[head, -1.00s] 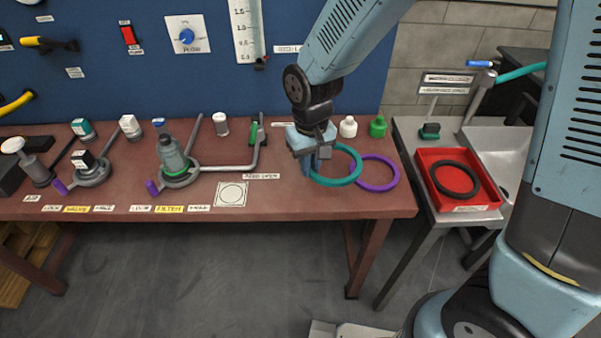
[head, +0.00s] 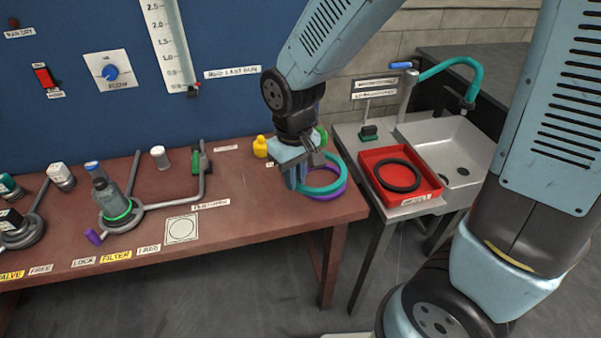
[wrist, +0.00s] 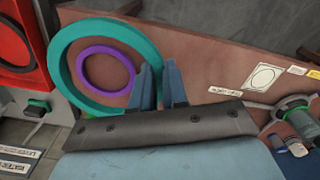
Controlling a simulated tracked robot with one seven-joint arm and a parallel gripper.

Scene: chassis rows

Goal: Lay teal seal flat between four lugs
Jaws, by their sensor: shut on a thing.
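The teal seal (head: 340,177) is a large ring, and my gripper (head: 297,182) is shut on its near-left rim above the right end of the bench. In the wrist view the teal seal (wrist: 57,72) extends left of the fingertips (wrist: 159,70), above the bench top. A smaller-looking purple ring (head: 332,197) is beneath it in the head view and shows through its opening in the wrist view (wrist: 84,72). A pale square plate (head: 182,229) with a circle drawn on it lies left of my gripper. I cannot make out four lugs.
The red-brown bench (head: 250,213) is clear between the square plate and my gripper. A green-ringed filter fitting (head: 117,212) with a bent pipe stands left. A yellow bottle (head: 260,147) is behind my gripper. A red tray (head: 425,187) with a black ring (head: 398,186) sits by the sink (head: 470,145).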

